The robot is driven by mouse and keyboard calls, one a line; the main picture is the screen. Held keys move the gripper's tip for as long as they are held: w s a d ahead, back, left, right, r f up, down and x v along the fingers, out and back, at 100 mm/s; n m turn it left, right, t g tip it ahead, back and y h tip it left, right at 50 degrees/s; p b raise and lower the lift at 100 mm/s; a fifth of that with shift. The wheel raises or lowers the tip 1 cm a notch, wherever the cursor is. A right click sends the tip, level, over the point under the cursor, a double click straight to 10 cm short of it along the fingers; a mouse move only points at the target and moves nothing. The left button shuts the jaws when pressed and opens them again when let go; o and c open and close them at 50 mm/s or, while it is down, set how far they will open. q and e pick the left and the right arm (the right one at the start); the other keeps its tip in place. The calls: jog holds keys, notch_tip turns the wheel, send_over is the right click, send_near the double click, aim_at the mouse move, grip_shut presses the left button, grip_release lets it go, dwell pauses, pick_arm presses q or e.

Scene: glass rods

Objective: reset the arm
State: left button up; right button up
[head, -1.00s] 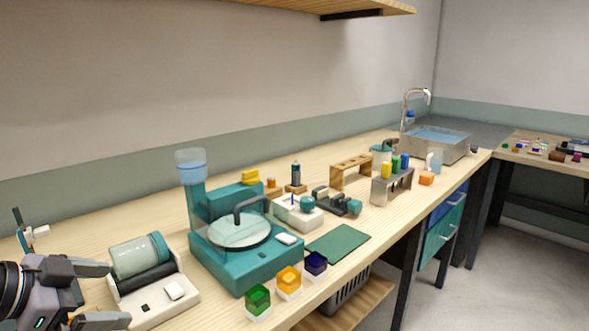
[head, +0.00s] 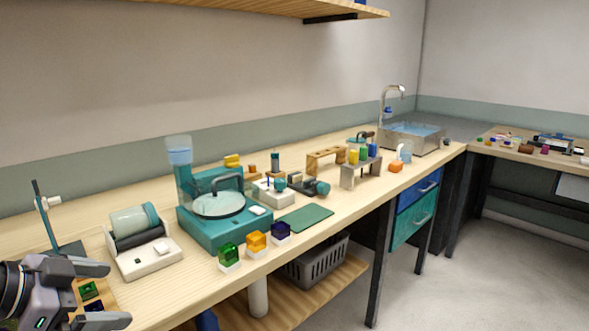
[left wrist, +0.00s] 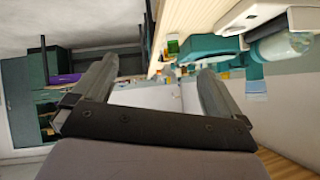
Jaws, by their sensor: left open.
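My left gripper (head: 118,293) is at the lower left of the head view, in front of the bench's near left end. Its two fingers are apart with nothing between them. The left wrist view also shows the open, empty gripper (left wrist: 155,95), with the bench turned on its side behind it. My right gripper is not in view. A roller device with a glass jar (head: 135,222) stands on the bench just beyond the left gripper, apart from it.
A teal machine (head: 212,225) stands right of the roller device. Green (head: 229,255), amber (head: 256,242) and dark blue (head: 281,230) blocks line the bench's front edge. A stand (head: 48,225) rises behind the gripper. A sink (head: 412,140) is at the far end. The floor at right is clear.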

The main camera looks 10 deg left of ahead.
pick_arm(q)
jog(key=s+d+f+n+t+h+p, duration=0.1)
jog(key=d+f, duration=0.2)
jog(key=f, duration=0.5)
jog(key=s+d+f+n+t+p, duration=0.1)
jog(key=d+f+p, duration=0.1)
jog(key=f, duration=0.6)
jog(key=s+d+f+n+y+p, duration=0.1)
jog(key=s+d+f+n+y, duration=0.1)
jog(key=s+f, duration=0.3)
jog(key=s+d+f+n+y, duration=0.2)
jog(key=s+d+f+n, duration=0.1)
jog(key=s+d+f, duration=0.2)
notch_tip(320, 180, down, 2)
jog(key=shift+s+d+f+g+p, duration=0.1)
jog(key=shift+s+d+g+p, duration=0.15)
jog(key=shift+s+g+p, duration=0.15)
